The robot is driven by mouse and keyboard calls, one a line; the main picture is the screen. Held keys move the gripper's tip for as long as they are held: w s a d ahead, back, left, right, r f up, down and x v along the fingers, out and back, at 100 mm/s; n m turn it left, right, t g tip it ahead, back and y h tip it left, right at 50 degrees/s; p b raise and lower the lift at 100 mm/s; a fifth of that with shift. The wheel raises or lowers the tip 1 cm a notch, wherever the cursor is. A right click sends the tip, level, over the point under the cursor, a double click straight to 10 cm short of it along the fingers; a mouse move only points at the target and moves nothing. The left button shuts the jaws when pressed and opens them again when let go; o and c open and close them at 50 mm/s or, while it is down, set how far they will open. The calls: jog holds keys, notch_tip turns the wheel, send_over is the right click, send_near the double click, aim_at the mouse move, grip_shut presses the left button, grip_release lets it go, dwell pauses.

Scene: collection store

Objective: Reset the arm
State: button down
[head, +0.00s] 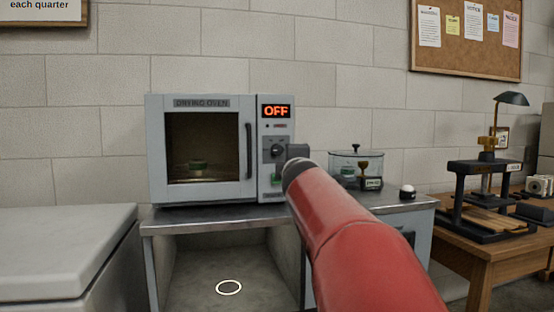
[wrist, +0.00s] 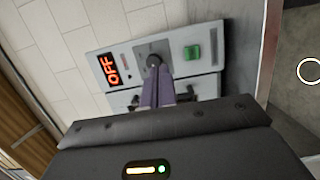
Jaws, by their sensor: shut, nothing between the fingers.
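My gripper is at the drying oven's control panel. In the wrist view its fingers (wrist: 156,82) are shut with nothing between them, their tips at or just in front of the dark round knob (wrist: 153,60). I cannot tell whether they touch it. In the head view my red arm reaches up to the panel and hides part of its right side. The drying oven (head: 200,103) has its door closed, and its display (head: 276,111) reads OFF. A green button (wrist: 192,52) is beside the knob in the wrist view.
A small item (head: 198,166) shows dimly behind the oven window. A glass jar (head: 357,165) and a white-topped button (head: 407,191) stand right of the oven. A wooden table (head: 490,244) with a press is farther right. A white ring (head: 228,287) marks the bay below.

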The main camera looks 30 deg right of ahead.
jog(key=s+a+f+m+g+y, duration=0.4)
jog(key=s+a+f+m+g, duration=0.1)
jog(key=s+a+f, duration=0.8)
jog(key=s+a+f+m+g+y, duration=0.4)
jog(key=s+a+f, duration=0.9)
jog(key=f, duration=0.7)
jog(key=a+m+y, duration=0.1)
jog(key=m, duration=0.1)
jog(key=shift+s+m+g+p, duration=0.2)
jog(key=shift+m+g+p, duration=0.15)
jog(key=shift+m+g, duration=0.05)
